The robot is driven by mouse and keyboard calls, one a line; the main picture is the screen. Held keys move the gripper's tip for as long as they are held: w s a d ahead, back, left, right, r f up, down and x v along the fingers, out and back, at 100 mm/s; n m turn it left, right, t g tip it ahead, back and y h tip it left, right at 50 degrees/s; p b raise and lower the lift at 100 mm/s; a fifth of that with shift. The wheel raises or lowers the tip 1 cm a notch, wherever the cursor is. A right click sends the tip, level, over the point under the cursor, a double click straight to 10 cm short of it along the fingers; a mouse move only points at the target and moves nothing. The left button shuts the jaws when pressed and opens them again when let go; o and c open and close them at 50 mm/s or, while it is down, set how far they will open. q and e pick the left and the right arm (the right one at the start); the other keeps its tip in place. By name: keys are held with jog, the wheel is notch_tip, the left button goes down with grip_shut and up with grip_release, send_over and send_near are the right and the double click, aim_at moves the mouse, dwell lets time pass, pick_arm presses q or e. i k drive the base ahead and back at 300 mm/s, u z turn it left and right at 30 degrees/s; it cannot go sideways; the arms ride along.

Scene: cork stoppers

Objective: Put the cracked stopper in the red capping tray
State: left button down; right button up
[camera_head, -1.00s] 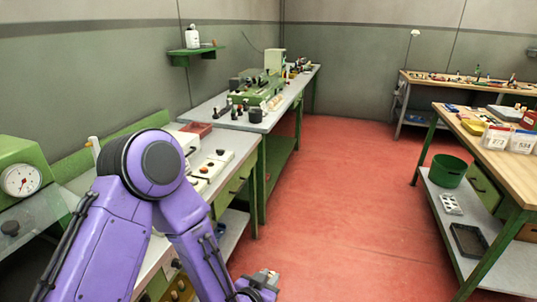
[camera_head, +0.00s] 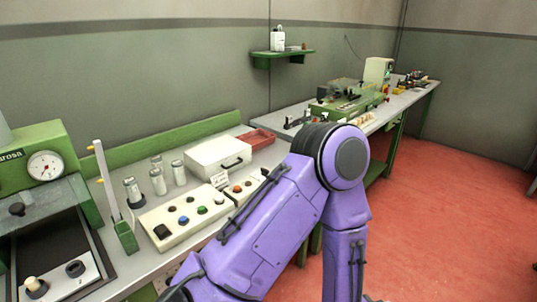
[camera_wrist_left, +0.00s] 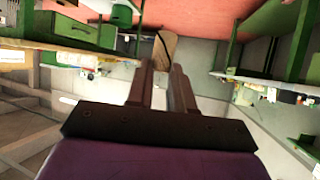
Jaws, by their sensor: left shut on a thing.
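My left gripper (camera_wrist_left: 163,68) shows in the left wrist view, its two dark fingers shut on the tan cork stopper (camera_wrist_left: 154,47). A dark curved line like a crack runs along the stopper's visible side. In the head view my purple left arm crosses the bench front, and its gripper is below the picture or hidden. A red tray (camera_head: 257,138) sits at the back of the bench, behind the arm's elbow and well away from the held stopper. My right gripper is not in view.
A white box (camera_head: 218,156) stands left of the red tray. In front is a white control panel (camera_head: 180,218) with several buttons; several small metal-topped jars (camera_head: 157,180) stand behind it. A green gauge press (camera_head: 45,165) is at the left. Red floor (camera_head: 440,200) is clear at the right.

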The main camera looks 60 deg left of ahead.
aim_at(254, 143)
jog(key=u, duration=0.55)
jog(key=i, duration=0.9)
jog(key=u, duration=0.95)
